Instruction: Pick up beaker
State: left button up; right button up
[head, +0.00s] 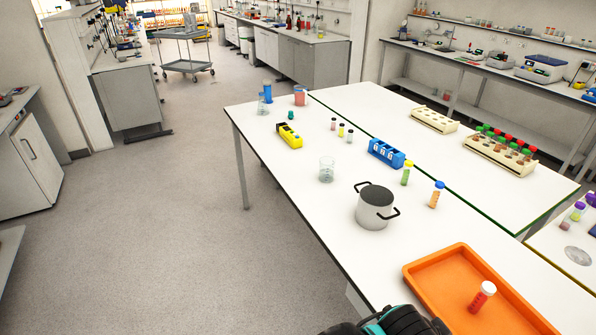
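A clear, empty-looking glass beaker (326,171) stands upright on the white table (300,175), near its left edge and behind a grey pot. Another beaker (300,96) with pink-red content stands at the table's far end. A small clear glass vessel (262,105) stands there too, next to a blue item. A black and teal part of my own arm shows at the bottom edge, beside an orange tray. I cannot tell which arm it belongs to. No gripper fingers are in view, and nothing of mine touches the beaker.
The grey pot (374,206) with black handles stands close in front of the beaker. A blue rack (387,153), a yellow device (289,136) and several small vials surround the beaker. Open floor lies left.

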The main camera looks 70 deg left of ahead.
aim_at(327, 170)
jog(key=u, duration=2.05)
jog(key=i+j+z, duration=0.1)
jog(key=z, duration=0.3)
jog(key=i+j+z, duration=0.1)
jog(key=z, duration=0.25)
jog(key=j+z, duration=0.25)
jog(key=z, duration=0.15)
jog(key=i+j+z, duration=0.1)
jog(key=j+z, duration=0.3)
jog(key=j, duration=0.8)
jog(key=j+z, duration=0.4)
jog(key=j, duration=0.8)
jog(key=k+j, duration=0.1)
jog(key=j, duration=1.2)
jog(key=k+j, duration=0.15)
jog(key=j, duration=1.2)
jog(key=k+z, duration=0.05)
